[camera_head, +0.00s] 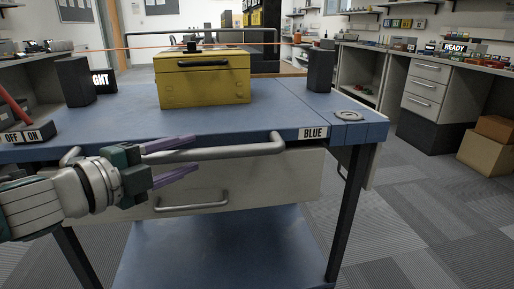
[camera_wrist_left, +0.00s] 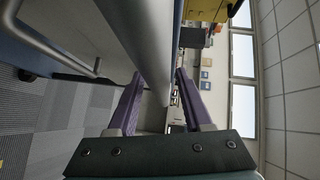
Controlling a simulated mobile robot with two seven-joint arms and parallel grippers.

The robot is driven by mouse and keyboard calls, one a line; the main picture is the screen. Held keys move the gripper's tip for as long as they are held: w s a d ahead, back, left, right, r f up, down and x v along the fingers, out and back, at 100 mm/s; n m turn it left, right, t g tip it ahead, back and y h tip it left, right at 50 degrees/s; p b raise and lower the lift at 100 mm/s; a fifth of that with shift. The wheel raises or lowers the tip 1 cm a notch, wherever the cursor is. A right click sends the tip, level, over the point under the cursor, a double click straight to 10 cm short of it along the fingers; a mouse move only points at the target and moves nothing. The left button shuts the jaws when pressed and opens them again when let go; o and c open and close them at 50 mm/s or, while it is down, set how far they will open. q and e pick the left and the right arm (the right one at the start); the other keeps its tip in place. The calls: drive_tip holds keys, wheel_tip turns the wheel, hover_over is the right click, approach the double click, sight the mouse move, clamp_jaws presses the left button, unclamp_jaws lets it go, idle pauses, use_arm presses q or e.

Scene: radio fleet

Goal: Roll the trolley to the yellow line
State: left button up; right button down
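The trolley has a blue top (camera_head: 290,116), a drawer below it and a blue lower shelf. Its grey handle bar (camera_head: 250,150) runs along the near edge. My left gripper (camera_head: 196,153) is at the bar, its purple fingers open, one above and one below it in the head view. In the left wrist view, the bar (camera_wrist_left: 142,35) runs between the spread fingers (camera_wrist_left: 160,75); I cannot tell whether they touch it. A yellow toolbox (camera_head: 203,88) stands on the trolley. My right gripper is not in view.
Cabinets (camera_head: 425,88) and cardboard boxes (camera_head: 490,147) stand at the right. Grey carpet (camera_head: 430,215) is clear right of the trolley. A bench (camera_head: 30,62) is at left.

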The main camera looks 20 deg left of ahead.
use_arm(q)
clamp_jaws()
idle(1.2)
